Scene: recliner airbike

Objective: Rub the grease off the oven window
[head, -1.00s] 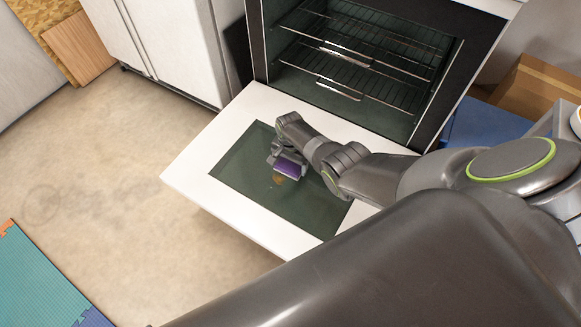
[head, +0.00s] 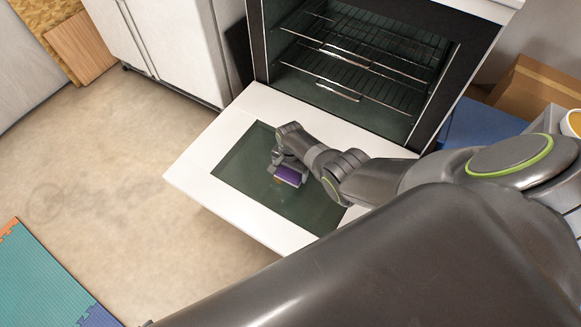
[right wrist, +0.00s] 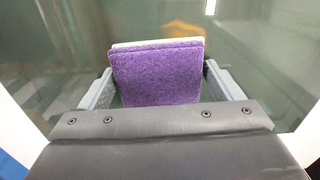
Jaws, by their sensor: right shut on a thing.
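The oven door (head: 190,173) is folded down flat, with its dark glass window (head: 243,170) facing up. My right gripper (head: 288,169) is shut on a purple scrubbing pad (head: 289,176) over the middle of the window. In the right wrist view the pad (right wrist: 157,75) is upright between the two grey fingers, with a pale backing along its top edge. I cannot tell whether it touches the glass. A small brown-orange grease spot (head: 277,181) shows at the pad's left edge, partly hidden. An orange patch beyond the pad in the wrist view may be grease or a reflection. My left gripper is out of view.
The open oven with wire racks (head: 365,55) stands behind the door. White cabinets (head: 180,45) are at the back left. A cardboard box (head: 535,85) and a blue surface (head: 480,125) are at right. A teal mat (head: 40,275) lies at lower left; the floor between is clear.

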